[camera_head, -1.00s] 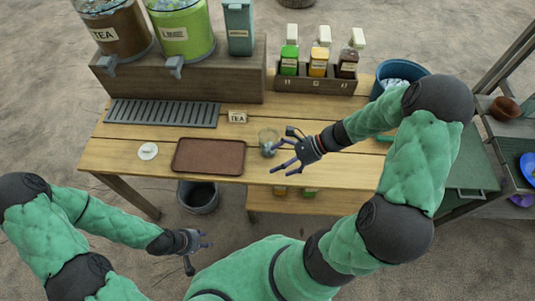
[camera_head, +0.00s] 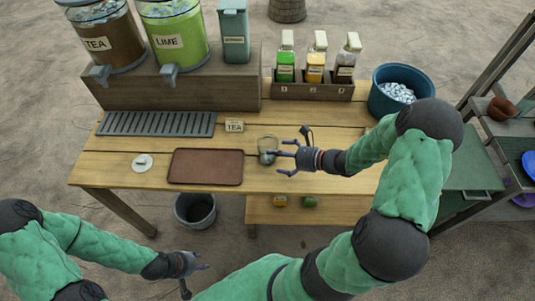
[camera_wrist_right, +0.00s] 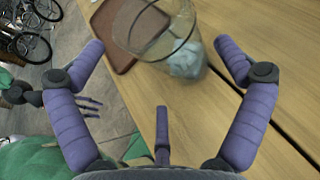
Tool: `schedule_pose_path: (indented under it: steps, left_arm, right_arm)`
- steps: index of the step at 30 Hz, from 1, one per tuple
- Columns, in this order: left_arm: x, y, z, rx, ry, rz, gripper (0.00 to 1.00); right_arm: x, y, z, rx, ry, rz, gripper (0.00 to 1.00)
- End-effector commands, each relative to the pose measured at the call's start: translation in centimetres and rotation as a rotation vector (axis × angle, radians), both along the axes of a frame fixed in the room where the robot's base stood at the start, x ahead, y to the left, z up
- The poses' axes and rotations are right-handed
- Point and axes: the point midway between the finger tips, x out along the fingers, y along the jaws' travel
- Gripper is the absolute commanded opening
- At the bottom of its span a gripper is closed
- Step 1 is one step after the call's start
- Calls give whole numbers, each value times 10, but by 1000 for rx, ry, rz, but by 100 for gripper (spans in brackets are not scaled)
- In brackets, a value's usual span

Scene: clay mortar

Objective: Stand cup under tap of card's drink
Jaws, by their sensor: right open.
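A clear glass cup (camera_head: 267,149) with ice in it stands upright on the wooden table; in the right wrist view the cup (camera_wrist_right: 165,35) is just ahead of the fingers. The card (camera_head: 234,126) reads TEA and stands behind it. The TEA dispenser (camera_head: 103,38) with brown drink and the LIME dispenser (camera_head: 174,35) with green drink stand on a raised wooden block, their taps (camera_head: 101,75) over the front. My right gripper (camera_head: 283,157) is open at the cup's right side, its fingers (camera_wrist_right: 165,65) spread. My left gripper (camera_head: 195,267) hangs low, away from the table; its jaw state is unclear.
A grey drip grate (camera_head: 157,123) lies below the taps. A brown tray (camera_head: 205,166) and a small white disc (camera_head: 142,163) lie left of the cup. A bottle rack (camera_head: 312,91) and a blue ice bucket (camera_head: 398,87) stand at the back right.

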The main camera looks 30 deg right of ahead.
Motion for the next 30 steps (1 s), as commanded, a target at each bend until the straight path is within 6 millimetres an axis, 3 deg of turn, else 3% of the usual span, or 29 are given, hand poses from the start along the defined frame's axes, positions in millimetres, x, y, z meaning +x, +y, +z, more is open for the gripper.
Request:
schedule_pose_path:
  steps: [12,22,23,27,30]
  left_arm:
    - [0,0,-25,0,0,0,40]
    - [0,0,-25,0,0,0,40]
    - [0,0,-25,0,0,0,40]
    - [0,0,-25,0,0,0,40]
    - [0,0,-25,0,0,0,40]
  right_arm:
    - [36,25,-16,-1,-2,4,100]
    - [41,28,-16,0,0,1,100]
    - [41,28,-16,0,0,1,94]
    - [41,28,-16,0,0,1,55]
    - [41,29,-16,0,0,1,52]
